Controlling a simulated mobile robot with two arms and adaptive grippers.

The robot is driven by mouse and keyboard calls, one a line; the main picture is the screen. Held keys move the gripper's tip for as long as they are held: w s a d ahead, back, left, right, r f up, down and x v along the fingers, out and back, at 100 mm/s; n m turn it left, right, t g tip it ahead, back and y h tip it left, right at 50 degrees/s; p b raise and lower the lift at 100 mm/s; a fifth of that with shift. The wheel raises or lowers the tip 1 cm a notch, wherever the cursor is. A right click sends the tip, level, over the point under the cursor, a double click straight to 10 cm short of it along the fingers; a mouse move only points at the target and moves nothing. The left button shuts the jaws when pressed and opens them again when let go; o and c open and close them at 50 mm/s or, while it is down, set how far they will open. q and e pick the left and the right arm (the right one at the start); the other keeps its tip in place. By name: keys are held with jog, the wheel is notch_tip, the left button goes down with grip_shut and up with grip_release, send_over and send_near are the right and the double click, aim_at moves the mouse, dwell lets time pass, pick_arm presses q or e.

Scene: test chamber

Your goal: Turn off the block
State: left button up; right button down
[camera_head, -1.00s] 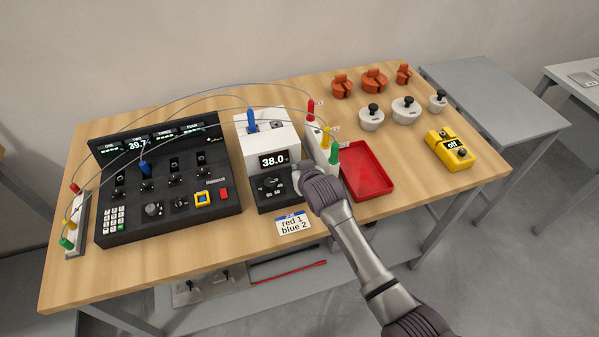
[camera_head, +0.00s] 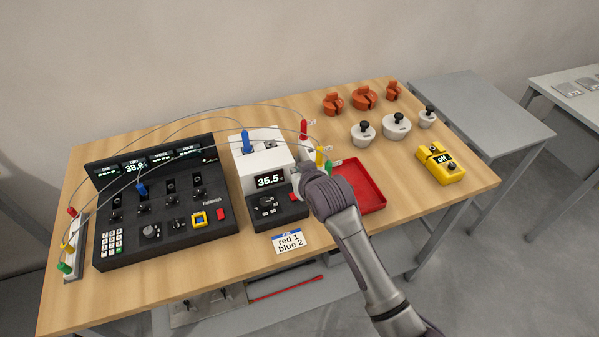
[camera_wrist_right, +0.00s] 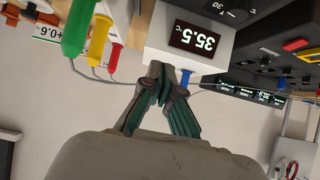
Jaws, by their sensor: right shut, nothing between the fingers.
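The block is a white box (camera_head: 265,165) with a black front panel, a display reading 35.5 and a dial, in the middle of the table. A blue-handled probe (camera_head: 246,142) stands in its top. In the wrist view the block (camera_wrist_right: 160,35) appears upside down, its display reading 35.5 °C. My right gripper (camera_head: 301,184) is at the block's right side, mostly hidden by my wrist in the head view. In the wrist view its dark green fingers (camera_wrist_right: 163,82) are together and empty, close to the white housing; contact cannot be told. My left gripper is not in view.
A black console (camera_head: 165,205) with screens stands left of the block. Red, yellow and green probes stand in a rack right of it, with thin cables arching over. A red tray (camera_head: 372,190), a yellow box reading off (camera_head: 440,164) and several orange and white knobs are at right.

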jog(key=shift+s+d+r, duration=0.1)
jog(key=shift+s+r, duration=0.3)
jog(key=shift+r, duration=0.25)
jog(key=shift+s+d+r, duration=0.1)
jog(key=shift+s+r, duration=0.3)
jog(key=shift+r, duration=0.2)
